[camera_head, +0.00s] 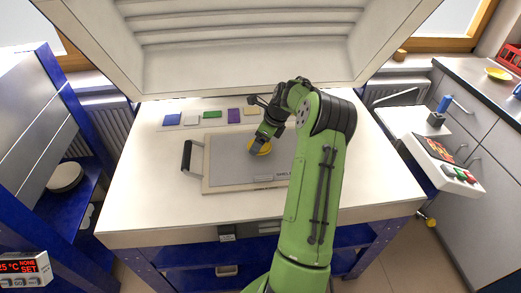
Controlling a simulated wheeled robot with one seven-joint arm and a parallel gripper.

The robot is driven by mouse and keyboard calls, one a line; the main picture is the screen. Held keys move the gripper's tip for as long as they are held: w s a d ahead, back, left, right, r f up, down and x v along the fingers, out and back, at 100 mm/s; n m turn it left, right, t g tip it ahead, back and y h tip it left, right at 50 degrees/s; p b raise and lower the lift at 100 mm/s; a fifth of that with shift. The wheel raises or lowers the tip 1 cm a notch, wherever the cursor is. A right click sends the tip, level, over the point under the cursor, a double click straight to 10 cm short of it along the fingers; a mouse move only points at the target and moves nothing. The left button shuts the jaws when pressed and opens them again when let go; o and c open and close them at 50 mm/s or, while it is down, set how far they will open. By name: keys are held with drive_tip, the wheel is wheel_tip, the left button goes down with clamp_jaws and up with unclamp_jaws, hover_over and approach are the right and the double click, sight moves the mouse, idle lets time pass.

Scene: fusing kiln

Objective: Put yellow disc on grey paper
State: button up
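The yellow disc (265,148) is at the upper right part of the grey paper (232,170), which lies on a pale board on the kiln bed. My gripper (257,144) is right at the disc, reaching down from above and covering part of it. The fingertips are small and dark, so I cannot tell whether they are open or closed on the disc. I also cannot tell whether the disc rests on the paper or is held just above it.
Several coloured squares, including a green one (212,115) and a purple one (234,115), lie along the back of the bed. A dark handle (187,156) stands at the board's left. The raised kiln lid (245,60) hangs behind. The bed's front left is clear.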

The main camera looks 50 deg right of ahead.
wheel_tip(320, 180, down, 3)
drive_tip(key=shift+f+b, duration=0.1)
drive_tip(key=shift+b, duration=0.2)
drive_tip(key=o, duration=0.9)
